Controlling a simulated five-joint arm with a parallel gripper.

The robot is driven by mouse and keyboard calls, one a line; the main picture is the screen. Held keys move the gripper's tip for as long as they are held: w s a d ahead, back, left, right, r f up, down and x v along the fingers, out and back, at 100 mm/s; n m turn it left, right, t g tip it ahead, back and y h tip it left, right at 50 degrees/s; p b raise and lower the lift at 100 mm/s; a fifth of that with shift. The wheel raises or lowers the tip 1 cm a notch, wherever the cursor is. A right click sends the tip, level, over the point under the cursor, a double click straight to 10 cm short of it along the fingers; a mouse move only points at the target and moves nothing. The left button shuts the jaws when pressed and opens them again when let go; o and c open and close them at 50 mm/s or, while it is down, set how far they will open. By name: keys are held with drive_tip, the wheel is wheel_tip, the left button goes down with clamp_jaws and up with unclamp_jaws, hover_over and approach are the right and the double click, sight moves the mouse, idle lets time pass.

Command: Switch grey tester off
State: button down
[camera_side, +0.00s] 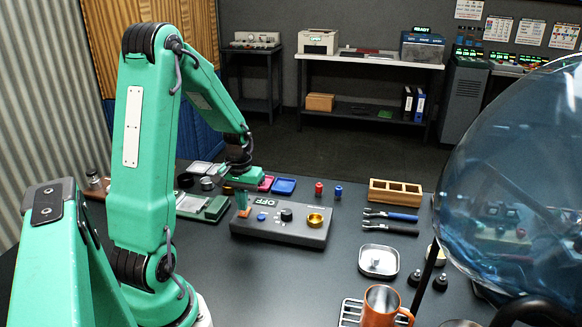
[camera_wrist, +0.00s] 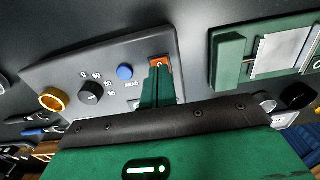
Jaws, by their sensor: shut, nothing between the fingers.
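The grey tester (camera_side: 285,232) lies on the black table in the middle of the side view. It has a blue button, a black dial, a brass cup and a raised sign reading OFF. The tester also fills the left of the wrist view (camera_wrist: 60,72). Its orange-red rocker switch (camera_wrist: 159,62) shows a white mark and is partly hidden by my fingers. My gripper (camera_wrist: 160,75) is shut and empty, its green fingertips at the switch. Whether the fingertips touch the switch I cannot tell.
A green device (camera_side: 205,208) stands close to the left of the tester. Red and blue trays (camera_side: 284,186) lie behind it. A wooden box (camera_side: 396,192), pliers, a metal tray (camera_side: 378,261) and an orange mug (camera_side: 380,306) are to the right. A large blue clear dome (camera_side: 515,190) stands at far right.

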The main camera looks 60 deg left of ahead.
sight(244, 214)
drive_tip(key=shift+r, duration=2.8)
drive_tip(key=s+d+r+m+t, duration=0.2)
drive_tip(key=d+r+m, duration=0.2)
drive_tip(key=d, duration=0.8)
drive_tip(key=s+d+r+m+t, duration=0.2)
drive_tip(key=d+r+m, duration=0.3)
drive_tip(key=d+r, duration=0.4)
drive_tip(key=shift+s+d+t, duration=0.35)
drive_tip(key=shift+d+t, duration=0.45)
drive_tip(key=shift+d, duration=0.85)
